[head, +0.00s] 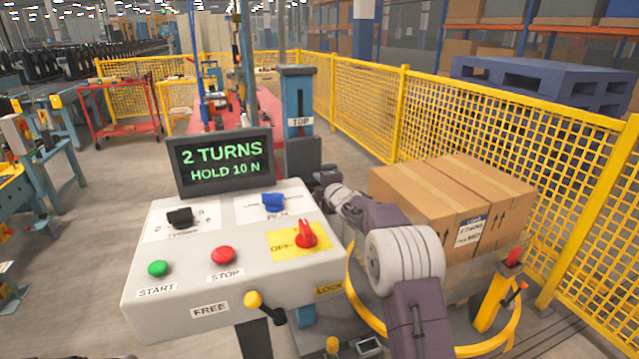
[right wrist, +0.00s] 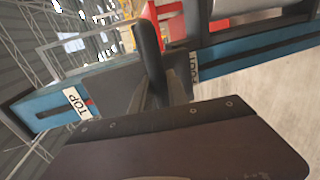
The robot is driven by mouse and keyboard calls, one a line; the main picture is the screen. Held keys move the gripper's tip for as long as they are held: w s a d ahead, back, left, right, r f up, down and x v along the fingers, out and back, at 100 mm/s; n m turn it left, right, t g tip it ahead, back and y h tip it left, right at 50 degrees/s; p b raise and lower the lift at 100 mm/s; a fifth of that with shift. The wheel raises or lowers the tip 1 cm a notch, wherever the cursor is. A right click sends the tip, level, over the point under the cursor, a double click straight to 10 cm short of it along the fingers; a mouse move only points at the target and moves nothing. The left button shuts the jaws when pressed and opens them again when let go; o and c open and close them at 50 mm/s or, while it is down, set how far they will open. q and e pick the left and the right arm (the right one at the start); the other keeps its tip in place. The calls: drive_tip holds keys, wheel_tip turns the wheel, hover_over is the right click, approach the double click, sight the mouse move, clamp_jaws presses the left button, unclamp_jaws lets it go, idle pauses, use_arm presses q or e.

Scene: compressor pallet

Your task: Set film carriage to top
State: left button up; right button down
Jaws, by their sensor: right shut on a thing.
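The film carriage (head: 303,155) is a dark grey block on the blue mast (head: 298,98), behind the control box. It sits below the white TOP label (head: 300,122), with bare blue mast above it. In the right wrist view, the carriage (right wrist: 118,85) lies along the mast between the TOP label (right wrist: 75,102) and a second label that I cannot read well. My right gripper (head: 322,181) is at the carriage's lower right side. In the right wrist view, it (right wrist: 163,95) is shut on a black bar handle (right wrist: 148,48). My left gripper is out of view.
The control box (head: 180,290) stands in front, with knobs, buttons and a FREE/LOCK lever (head: 253,299). Its screen (head: 220,160) reads "2 TURNS HOLD 10 N". Stacked cartons (head: 430,200) stand at the right inside a yellow ring (head: 365,305). Yellow mesh fence (head: 480,130) runs behind them.

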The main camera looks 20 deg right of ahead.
drive_tip(key=c, duration=1.3)
unclamp_jaws()
drive_tip(key=shift+s, duration=0.1)
drive_tip(key=shift+s, duration=0.25)
drive_tip(key=b+v, duration=0.1)
drive_tip(key=v, duration=0.7)
drive_tip(key=shift+s, duration=0.2)
